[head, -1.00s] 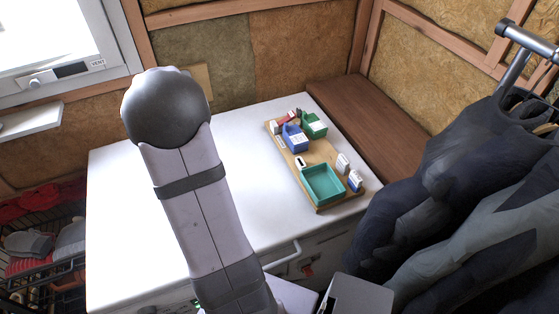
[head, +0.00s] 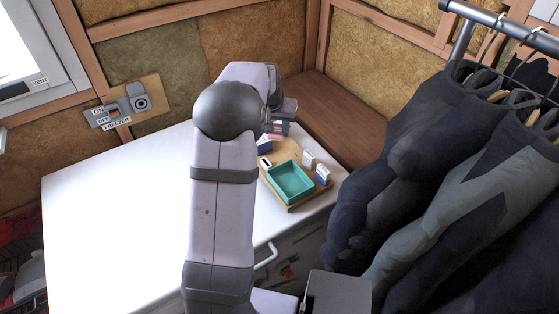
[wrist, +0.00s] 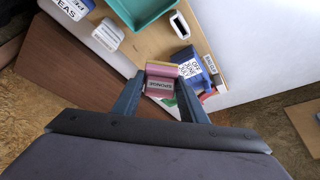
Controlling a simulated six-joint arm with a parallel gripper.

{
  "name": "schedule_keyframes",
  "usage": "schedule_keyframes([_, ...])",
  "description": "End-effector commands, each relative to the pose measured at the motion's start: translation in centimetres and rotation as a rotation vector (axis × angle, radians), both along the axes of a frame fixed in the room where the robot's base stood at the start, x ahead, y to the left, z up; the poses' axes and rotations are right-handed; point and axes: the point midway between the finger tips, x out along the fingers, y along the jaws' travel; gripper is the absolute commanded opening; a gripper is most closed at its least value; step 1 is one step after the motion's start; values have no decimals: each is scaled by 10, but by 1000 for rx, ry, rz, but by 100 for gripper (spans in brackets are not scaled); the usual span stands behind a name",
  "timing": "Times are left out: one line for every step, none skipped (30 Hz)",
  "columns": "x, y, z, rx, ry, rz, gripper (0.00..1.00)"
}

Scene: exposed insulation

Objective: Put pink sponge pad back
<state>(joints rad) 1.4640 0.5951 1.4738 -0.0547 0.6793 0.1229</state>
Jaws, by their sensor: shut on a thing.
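The pink sponge pad (wrist: 160,80) is between the two fingers of my gripper (wrist: 160,97) in the wrist view. A label on it reads SPONGE upside down. My gripper is shut on it, over or beside the wooden board (wrist: 230,50). In the head view a bit of pink (head: 275,136) shows below my gripper, and my arm hides much of the board's far end. I cannot tell whether the pad touches the board. The blue holder (wrist: 187,62), with a printed label, is just right of the pad in the wrist view.
The teal tray (head: 291,183) is on the board's near end, beside white labelled blocks (head: 308,158). A brown bench (head: 345,122) runs along the wall behind. Dark suits (head: 430,190) hang at right. The white top (head: 120,220) is clear at left.

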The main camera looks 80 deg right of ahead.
Motion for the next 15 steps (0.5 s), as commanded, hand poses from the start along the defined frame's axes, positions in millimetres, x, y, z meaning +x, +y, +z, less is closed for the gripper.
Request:
schedule_keyframes([-5,-1,-1,0,0,-10,17])
schedule_keyframes([-7,-2,-1,0,0,-14,17])
schedule_keyframes([-10,-2,-1,0,0,-18,17])
schedule_keyframes([-10,-3,0,0,0,-20,17])
schedule_keyframes([-11,-3,0,0,0,-21,17])
schedule_keyframes([-11,-3,-1,0,0,-22,17])
schedule_keyframes([-11,-3,-1,1,0,-22,17])
schedule_keyframes([-11,-3,-3,1,0,-21,17])
schedule_keyframes([-11,-2,-5,3,0,-21,17])
schedule_keyframes([-11,-2,-8,3,0,-21,17])
schedule_keyframes([-11,-2,-11,3,0,-21,17])
schedule_keyframes([-11,-2,-17,5,1,-20,17])
schedule_keyframes([-11,-2,-21,5,1,-20,17])
schedule_keyframes([-11,-1,-26,6,1,-20,17])
schedule_keyframes([-11,-2,-33,6,1,-20,17])
